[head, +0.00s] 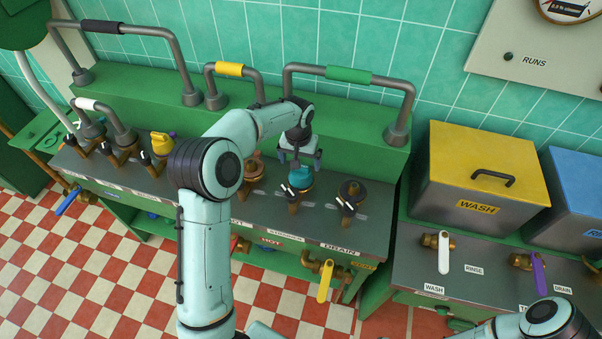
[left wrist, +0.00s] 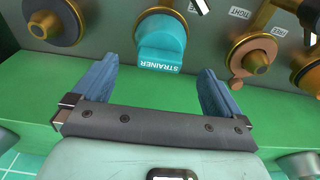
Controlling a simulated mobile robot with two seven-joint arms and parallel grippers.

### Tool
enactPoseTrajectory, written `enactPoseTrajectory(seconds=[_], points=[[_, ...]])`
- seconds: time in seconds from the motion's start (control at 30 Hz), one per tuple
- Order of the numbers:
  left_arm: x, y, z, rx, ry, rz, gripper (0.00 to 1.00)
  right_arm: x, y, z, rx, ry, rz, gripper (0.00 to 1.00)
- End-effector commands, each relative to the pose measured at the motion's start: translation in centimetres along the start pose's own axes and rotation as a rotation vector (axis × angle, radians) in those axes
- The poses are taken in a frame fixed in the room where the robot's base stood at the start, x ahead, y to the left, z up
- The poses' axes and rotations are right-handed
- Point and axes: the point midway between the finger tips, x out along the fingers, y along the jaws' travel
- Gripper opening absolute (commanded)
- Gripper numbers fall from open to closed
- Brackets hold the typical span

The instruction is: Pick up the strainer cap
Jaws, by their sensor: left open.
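The strainer cap (head: 300,177) is teal and sits on a fitting on the grey bench top, in the middle of the head view. In the left wrist view the cap (left wrist: 162,42) shows the word STRAINER on its face. My left gripper (head: 300,160) is just above the cap, pointing down. Its two blue fingers are spread wide in the left wrist view (left wrist: 158,88), with the cap in line with the gap and beyond the fingertips. Nothing is between the fingers. My right arm shows at the bottom right, but its gripper is out of view.
A dark brass-rimmed fitting (head: 351,193) stands right of the cap and a copper-coloured one (head: 252,170) left of it. A green ledge with a grey pipe rail (head: 400,118) runs behind. A yellow-lidded WASH tank (head: 480,195) stands to the right.

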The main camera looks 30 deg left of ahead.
Motion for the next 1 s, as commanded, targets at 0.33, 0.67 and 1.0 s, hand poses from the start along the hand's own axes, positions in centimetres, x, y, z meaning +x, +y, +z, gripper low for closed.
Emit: enactPoseTrajectory(seconds=[0.33, 0.67, 1.0], points=[[3.9, 0.1, 0.1, 0.001, -0.002, 0.000, 1.00, -0.4, -0.3, -0.4, -0.002, 0.006, -0.002, 0.43], [5.5, 0.1, 0.1, 0.000, 0.003, 0.001, 1.00, -0.5, -0.3, -0.5, -0.002, 0.006, -0.002, 0.43], [5.5, 0.1, 0.0, 0.000, 0.003, 0.001, 0.47, -0.5, -0.3, -0.5, -0.002, 0.006, -0.002, 0.43]])
